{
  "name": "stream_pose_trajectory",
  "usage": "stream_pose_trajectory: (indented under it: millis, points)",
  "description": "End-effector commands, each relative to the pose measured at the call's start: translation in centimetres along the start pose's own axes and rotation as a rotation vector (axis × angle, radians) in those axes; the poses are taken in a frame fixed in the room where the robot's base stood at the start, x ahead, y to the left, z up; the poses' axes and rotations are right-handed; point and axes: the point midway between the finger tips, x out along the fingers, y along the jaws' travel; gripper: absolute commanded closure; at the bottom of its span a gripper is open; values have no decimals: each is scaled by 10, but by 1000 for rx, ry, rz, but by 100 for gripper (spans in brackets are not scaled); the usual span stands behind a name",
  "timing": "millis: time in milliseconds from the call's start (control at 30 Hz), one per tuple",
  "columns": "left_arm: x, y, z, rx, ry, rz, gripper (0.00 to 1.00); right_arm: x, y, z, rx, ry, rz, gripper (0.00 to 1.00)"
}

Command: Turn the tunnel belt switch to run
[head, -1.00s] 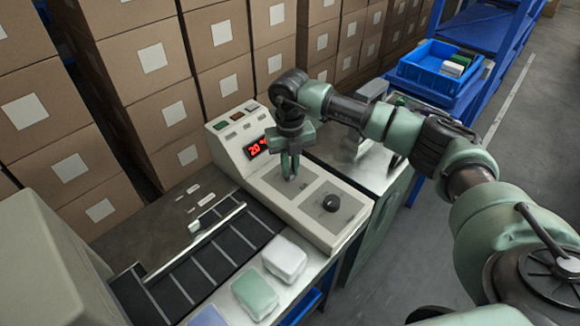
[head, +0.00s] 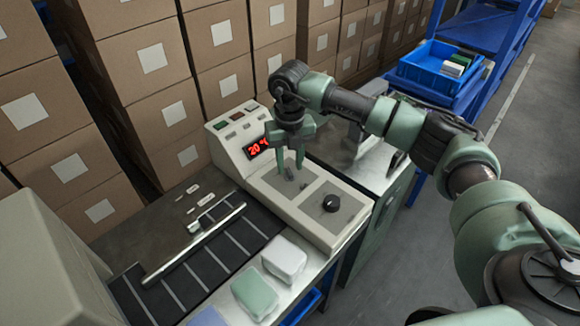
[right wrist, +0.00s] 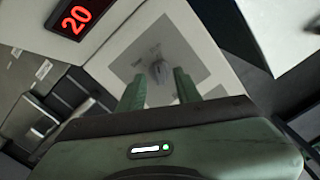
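A pale control box (head: 262,183) stands at the end of the machine, with a red lit display (head: 262,147). A small grey switch lever (head: 290,174) sits on a grey plate on its top; it also shows in the right wrist view (right wrist: 158,72). A black round knob (head: 331,203) sits on a second plate to its right. I cannot read which is the tunnel belt switch. My right gripper (head: 290,166) is open above the grey lever, fingers apart and pointing down, holding nothing. In the right wrist view the lever shows beyond the fingertips, between them. My left gripper is not in view.
A dark slatted belt (head: 190,278) with a metal rail runs at lower left. White (head: 285,259) and green (head: 255,292) packs lie beside it. Stacked cartons (head: 150,60) form a wall behind. A blue bin (head: 436,70) stands on a blue rack at the upper right.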

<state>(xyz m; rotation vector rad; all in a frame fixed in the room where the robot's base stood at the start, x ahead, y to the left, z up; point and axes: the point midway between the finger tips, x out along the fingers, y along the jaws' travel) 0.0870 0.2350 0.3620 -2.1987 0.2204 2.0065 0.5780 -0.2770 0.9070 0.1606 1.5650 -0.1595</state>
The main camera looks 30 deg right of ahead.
Motion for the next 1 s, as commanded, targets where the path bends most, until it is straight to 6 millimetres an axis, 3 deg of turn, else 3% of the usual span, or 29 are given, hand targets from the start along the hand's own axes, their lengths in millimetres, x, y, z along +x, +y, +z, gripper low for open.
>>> stream_pose_trajectory:
  millis: [200, 400, 1000]
  points:
    - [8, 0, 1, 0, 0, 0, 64, -38, 0, 1, 0, -4, 1, 66]
    - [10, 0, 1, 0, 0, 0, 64, -58, 0, 0, 0, -2, 0, 66]
    - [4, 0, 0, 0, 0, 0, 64, -66, 0, 0, 0, -1, 0, 66]
